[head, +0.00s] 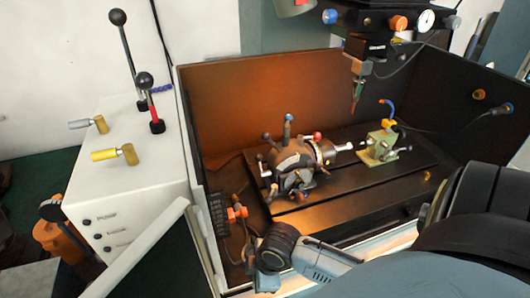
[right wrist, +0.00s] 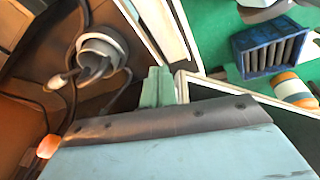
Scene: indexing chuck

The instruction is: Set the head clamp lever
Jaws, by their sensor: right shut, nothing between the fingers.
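The dark indexing head (head: 291,167) sits on the slotted table inside the machine enclosure. Several small levers and knobs stick out of it: one upright with a blue top (head: 287,119), one with a black ball (head: 266,136), one with a red ball (head: 317,136). I cannot tell which is the head clamp lever. My right arm reaches in from the right, its wrist low at the enclosure's front edge, apart from the head. My right gripper (right wrist: 157,86) shows in the right wrist view, its greenish fingers together with nothing between them. My left gripper is not in view.
A white cabinet (head: 135,190) with tall levers and yellow and grey handles stands left. A green tailstock (head: 380,145) is right of the head; a tool spindle (head: 357,90) hangs above. A blue bin (right wrist: 272,48) lies on a green surface in the right wrist view.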

